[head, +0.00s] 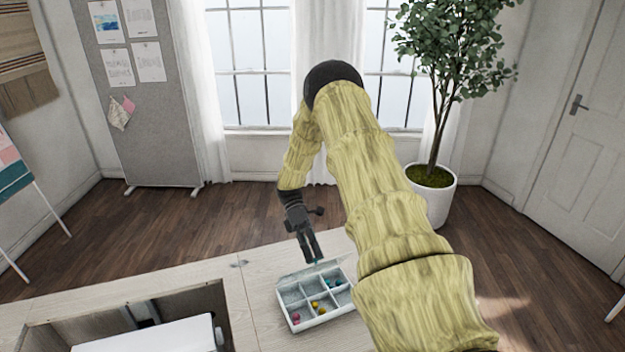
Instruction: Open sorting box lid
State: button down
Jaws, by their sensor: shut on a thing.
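The sorting box (297,328) is a pale, shallow box on the light wooden tabletop. Its compartments hold small pink, yellow and teal pieces, seen from above. A thin, greyish, see-through strip along the far edge looks like the lid (296,274); its exact angle is hard to tell. My gripper (314,260) is dark and points down at the far edge of the box. Its fingers are closed together at the lid's edge, with a small teal spot at the tips. The fingertips hide part of that edge.
A cabinet opening with a white machine part (150,336) lies left of the box. The wooden tabletop (200,275) is bare around the box. My arm covers the area to the right. A potted plant (432,190) stands beyond on the floor.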

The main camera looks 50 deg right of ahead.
jog(key=c, duration=1.4)
grip_release()
jog(key=v, duration=1.2)
jog(key=shift+d, duration=0.1)
